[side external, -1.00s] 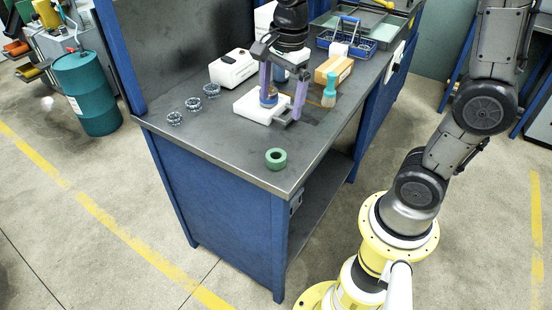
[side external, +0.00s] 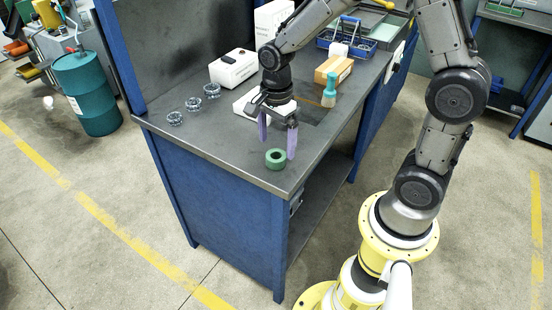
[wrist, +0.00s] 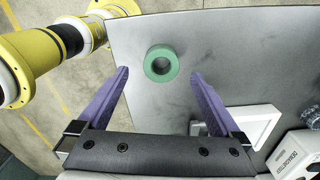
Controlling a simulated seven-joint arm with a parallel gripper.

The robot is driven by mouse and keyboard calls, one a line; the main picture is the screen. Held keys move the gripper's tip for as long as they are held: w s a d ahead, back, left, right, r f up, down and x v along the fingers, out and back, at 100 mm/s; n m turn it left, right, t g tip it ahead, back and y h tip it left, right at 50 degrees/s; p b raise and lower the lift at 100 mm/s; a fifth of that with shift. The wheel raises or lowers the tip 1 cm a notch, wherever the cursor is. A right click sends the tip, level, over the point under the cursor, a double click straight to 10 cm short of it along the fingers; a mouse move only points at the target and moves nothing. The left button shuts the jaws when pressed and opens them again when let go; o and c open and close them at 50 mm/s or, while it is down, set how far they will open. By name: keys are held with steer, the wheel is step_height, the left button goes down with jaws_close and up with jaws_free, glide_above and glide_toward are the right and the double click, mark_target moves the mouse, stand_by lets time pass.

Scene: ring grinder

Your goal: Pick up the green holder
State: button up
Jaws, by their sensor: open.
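The green holder (side external: 276,159) is a short ring with a hole in its middle. It lies flat on the bench near the front corner. In the wrist view the green holder (wrist: 161,63) is seen from above, ahead of and between the two purple fingers. My gripper (side external: 277,140) is open and empty, with its fingers pointing down above the bench, close to the holder. In the wrist view my gripper (wrist: 160,75) has its fingers wide apart, with the holder narrower than the gap. I cannot tell the exact height of the fingertips above the bench.
A white block-like fixture (side external: 243,104) stands just behind my gripper. Several dark rings (side external: 193,104) lie at the left. A white box (side external: 233,69), an orange-brown box (side external: 334,70) and a teal-handled tool (side external: 329,91) stand farther back. The bench's front edge is close to the holder.

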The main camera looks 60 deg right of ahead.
mark_target(276, 155)
step_height(276, 155, down, 4)
steer(key=shift+w+f, duration=0.1)
steer(key=shift+f, duration=0.1)
steer(key=c, duration=1.4)
